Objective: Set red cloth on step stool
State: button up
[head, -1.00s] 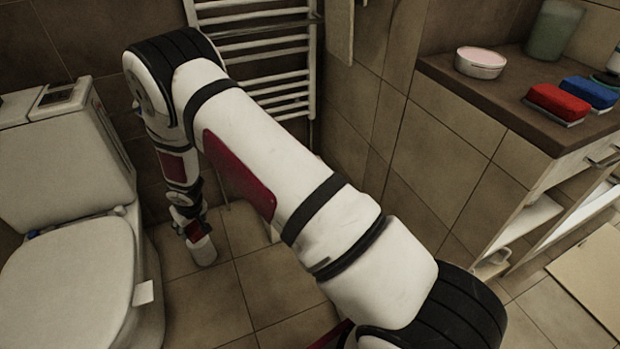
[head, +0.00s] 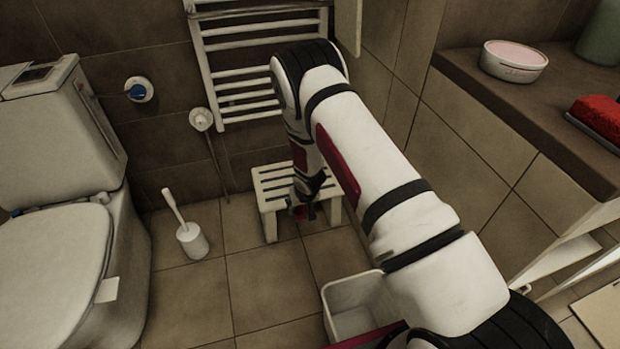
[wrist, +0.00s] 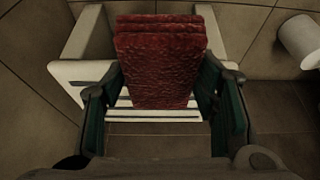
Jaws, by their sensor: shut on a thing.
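The red cloth (wrist: 160,62) is a thick folded stack in the wrist view, between the two fingers of my gripper (wrist: 160,92). My gripper is shut on it. The pale slatted step stool (head: 270,182) stands on the floor under the towel rail, partly hidden by my arm. The wrist view shows the stool (wrist: 80,72) behind the cloth. In the head view the cloth appears over the stool's front edge; I cannot tell whether they touch.
A toilet brush in its white holder (head: 192,241) stands left of the stool. A white bin (head: 345,290) is in front of it, beside my arm. The toilet (head: 60,230) is at left. A counter (head: 520,110) at right bears a bowl (head: 513,62) and a red item (head: 600,112).

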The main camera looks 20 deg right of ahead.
jog(key=w+d+b, duration=0.1)
jog(key=w+b, duration=0.1)
jog(key=w, duration=0.3)
jog(key=w+d+f+b, duration=0.1)
jog(key=w, duration=0.4)
jog(key=w+d+b, duration=0.1)
jog(key=w+b, duration=0.1)
jog(key=w, duration=0.3)
jog(key=shift+w+d+f+b, duration=0.1)
jog(key=shift+w+f+b, duration=0.25)
jog(key=shift+w+f, duration=0.05)
jog(key=shift+f+b, duration=1.15)
jog(key=shift+f, duration=0.65)
jog(key=shift+r, duration=0.1)
jog(key=o, duration=1.1)
jog(key=p+v, duration=0.5)
jog(key=v, duration=0.7)
